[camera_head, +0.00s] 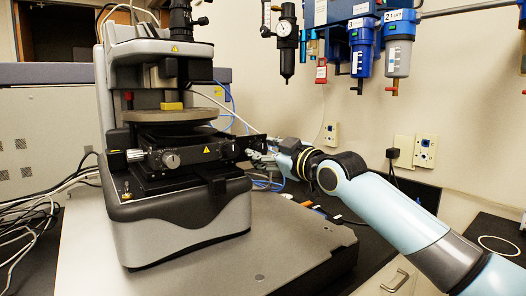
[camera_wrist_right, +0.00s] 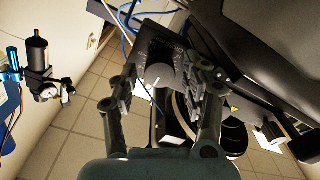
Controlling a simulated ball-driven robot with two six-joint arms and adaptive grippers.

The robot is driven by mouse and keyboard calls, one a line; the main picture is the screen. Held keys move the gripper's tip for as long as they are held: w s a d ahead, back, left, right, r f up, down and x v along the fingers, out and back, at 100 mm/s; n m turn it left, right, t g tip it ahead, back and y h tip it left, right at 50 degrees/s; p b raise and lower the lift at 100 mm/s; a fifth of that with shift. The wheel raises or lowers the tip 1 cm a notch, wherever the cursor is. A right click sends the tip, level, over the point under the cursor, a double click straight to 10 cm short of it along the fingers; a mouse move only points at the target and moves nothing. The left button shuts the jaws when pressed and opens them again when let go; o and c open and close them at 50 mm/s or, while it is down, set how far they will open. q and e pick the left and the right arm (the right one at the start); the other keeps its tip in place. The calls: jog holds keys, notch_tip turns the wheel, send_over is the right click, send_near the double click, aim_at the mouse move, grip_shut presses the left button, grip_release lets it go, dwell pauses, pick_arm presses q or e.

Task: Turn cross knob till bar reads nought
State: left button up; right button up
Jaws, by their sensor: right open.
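The stylus profiler (camera_head: 180,215) stands on a grey slab, with its black stage unit (camera_head: 205,152) below a round plate. My right gripper (camera_head: 262,152) reaches in from the right to the stage's right end. In the right wrist view, my right gripper (camera_wrist_right: 163,88) is open, with its fingers on either side of a dark round knob (camera_wrist_right: 160,74) on a black block with small white marks. I cannot tell whether the fingers touch the knob. A front knob (camera_head: 171,160) and a silver side knob (camera_head: 135,155) also show. I cannot make out any bar reading. My left gripper is out of view.
Blue and clear air filters (camera_head: 397,55) and a pressure gauge (camera_head: 285,28) hang on the wall at the upper right. Loose cables (camera_head: 40,210) lie at the left. Blue tubing (camera_wrist_right: 127,40) runs near the gripper. The slab's front (camera_head: 260,265) is clear.

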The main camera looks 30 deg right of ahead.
grip_shut()
jog(key=m, duration=0.8)
jog(key=shift+m, duration=0.4)
jog(key=m, duration=0.6)
jog(key=shift+o, duration=0.6)
grip_release()
